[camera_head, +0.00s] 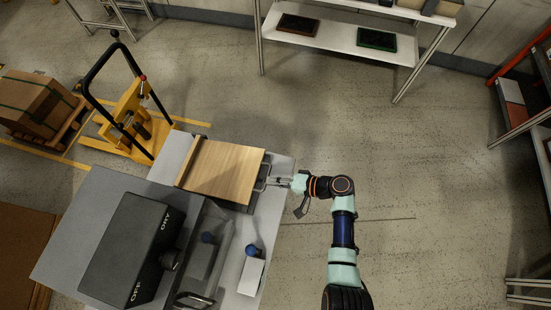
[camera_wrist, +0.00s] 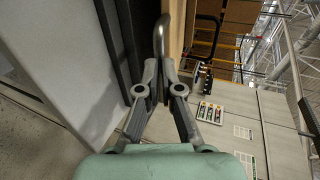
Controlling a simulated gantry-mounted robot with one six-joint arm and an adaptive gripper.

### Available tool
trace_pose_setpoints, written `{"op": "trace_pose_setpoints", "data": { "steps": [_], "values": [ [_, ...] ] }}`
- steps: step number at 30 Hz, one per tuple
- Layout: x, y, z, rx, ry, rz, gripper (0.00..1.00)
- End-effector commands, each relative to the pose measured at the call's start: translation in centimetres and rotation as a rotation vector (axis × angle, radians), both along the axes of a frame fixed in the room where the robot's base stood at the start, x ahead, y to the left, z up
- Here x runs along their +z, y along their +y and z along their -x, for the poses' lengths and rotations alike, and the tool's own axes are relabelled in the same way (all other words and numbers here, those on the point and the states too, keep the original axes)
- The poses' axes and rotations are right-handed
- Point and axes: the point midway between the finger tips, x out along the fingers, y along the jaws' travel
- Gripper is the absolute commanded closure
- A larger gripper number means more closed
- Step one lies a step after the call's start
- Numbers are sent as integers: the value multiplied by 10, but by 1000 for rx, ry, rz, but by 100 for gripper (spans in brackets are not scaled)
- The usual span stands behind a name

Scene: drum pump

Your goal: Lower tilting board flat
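The tilting board (camera_head: 222,168) is a light wooden panel on the grey bench, with a darker wooden strip along its left end. It looks slightly raised, with a dark gap along its lower edge. A metal loop handle (camera_head: 262,172) is at its right end. The handle (camera_wrist: 161,36) also shows in the wrist view, beside the board's brown edge (camera_wrist: 177,30). My gripper (camera_head: 284,181) is at the handle. In the wrist view my gripper (camera_wrist: 161,72) has its fingers drawn together around the handle bar. The fingers partly hide the bar.
A black box (camera_head: 130,250) marked DRY and OFF and a blue-knobbed white block (camera_head: 250,276) stand on the bench below the board. A yellow pallet truck (camera_head: 130,112) is at left. A shelf (camera_head: 340,42) stands at the back. The floor right of the bench is clear.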

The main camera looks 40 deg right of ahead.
Motion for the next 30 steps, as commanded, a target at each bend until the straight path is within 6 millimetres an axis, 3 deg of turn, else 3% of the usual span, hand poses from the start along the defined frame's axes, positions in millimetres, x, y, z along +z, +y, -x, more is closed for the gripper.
{"op": "trace_pose_setpoints", "data": {
  "steps": [1, 7, 17, 30],
  "values": [
    [-1, 0, -1, 0, -7, -4, 97],
    [2, 0, -1, 1, -4, -2, 63],
    [3, 0, 0, 1, -3, -2, 63],
    [15, -19, 28, -1, -1, -2, 63]
  ]
}}
